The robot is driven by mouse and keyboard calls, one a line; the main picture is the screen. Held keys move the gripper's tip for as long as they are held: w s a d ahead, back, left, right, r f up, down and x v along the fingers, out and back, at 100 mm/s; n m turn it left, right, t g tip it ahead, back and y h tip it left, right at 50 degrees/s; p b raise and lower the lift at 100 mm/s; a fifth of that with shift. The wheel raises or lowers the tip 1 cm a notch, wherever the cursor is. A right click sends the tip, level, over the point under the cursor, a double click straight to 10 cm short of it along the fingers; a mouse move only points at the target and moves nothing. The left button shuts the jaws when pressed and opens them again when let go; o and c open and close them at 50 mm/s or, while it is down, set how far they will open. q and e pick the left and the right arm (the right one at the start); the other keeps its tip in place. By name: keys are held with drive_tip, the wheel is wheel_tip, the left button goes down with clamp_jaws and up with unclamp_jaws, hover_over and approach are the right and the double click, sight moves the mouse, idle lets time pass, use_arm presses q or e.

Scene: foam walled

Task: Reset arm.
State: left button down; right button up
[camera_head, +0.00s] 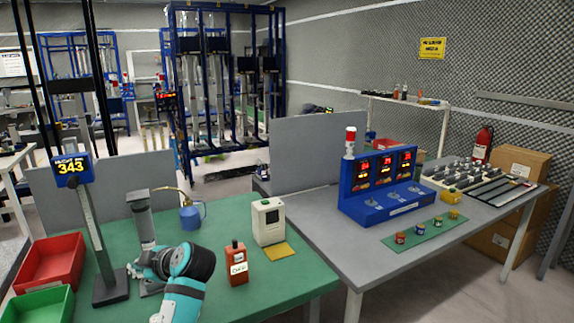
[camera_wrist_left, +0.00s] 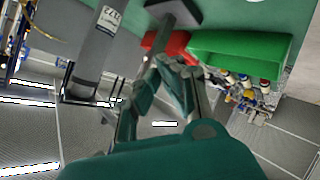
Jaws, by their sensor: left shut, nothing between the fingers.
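My left arm reaches in from the bottom of the head view, over the green table top (camera_head: 215,285). My left gripper (camera_head: 140,274) is partly hidden behind its own wrist, beside the black base of the display post. In the left wrist view, its fingers (camera_wrist_left: 174,66) are together and empty. My right gripper is in neither view.
A red bin (camera_head: 50,262) and a green bin (camera_head: 38,305) sit at left. The 343 display (camera_head: 71,169) stands on a post near a grey cylinder (camera_head: 144,222). A blue console (camera_head: 380,185) is farther right.

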use_arm(q)
drive_tip(key=s+f+m+h, duration=0.1)
drive_tip(key=s+f+m, duration=0.1)
drive_tip(key=f, duration=0.2)
drive_tip(key=s+d+f+m+h, duration=0.1)
drive_tip(key=s+f+m, duration=0.1)
drive_tip(key=s+f, duration=0.1)
drive_tip(key=s+f+m, duration=0.1)
drive_tip(key=s+f, duration=0.2)
drive_tip(key=f, duration=0.2)
drive_tip(key=shift+d+m+h, duration=0.3)
drive_tip(key=shift+m+h, duration=0.1)
drive_tip(key=s+d+f+m+g+h, duration=0.1)
drive_tip(key=s+d+f+m+h, duration=0.25)
drive_tip(key=s+m, duration=0.45)
drive_tip(key=s+d+f+m+g+h, duration=0.1)
drive_tip(key=s+d+f+m+h, duration=0.2)
drive_tip(key=s, duration=0.9)
drive_tip(key=s+d+f+m+g+h, duration=0.15)
drive_tip(key=s+d+f+m, duration=0.35)
drive_tip(key=s, duration=0.5)
wheel_tip(320, 180, down, 26)
drive_tip(key=b, duration=0.3)
drive_tip(key=s+a+f+m+g+b, duration=0.1)
drive_tip(key=s+a+f+g+b, duration=0.1)
drive_tip(key=s+f, duration=1.6)
wheel_tip(320, 180, down, 2)
drive_tip(key=shift+a, duration=0.5)
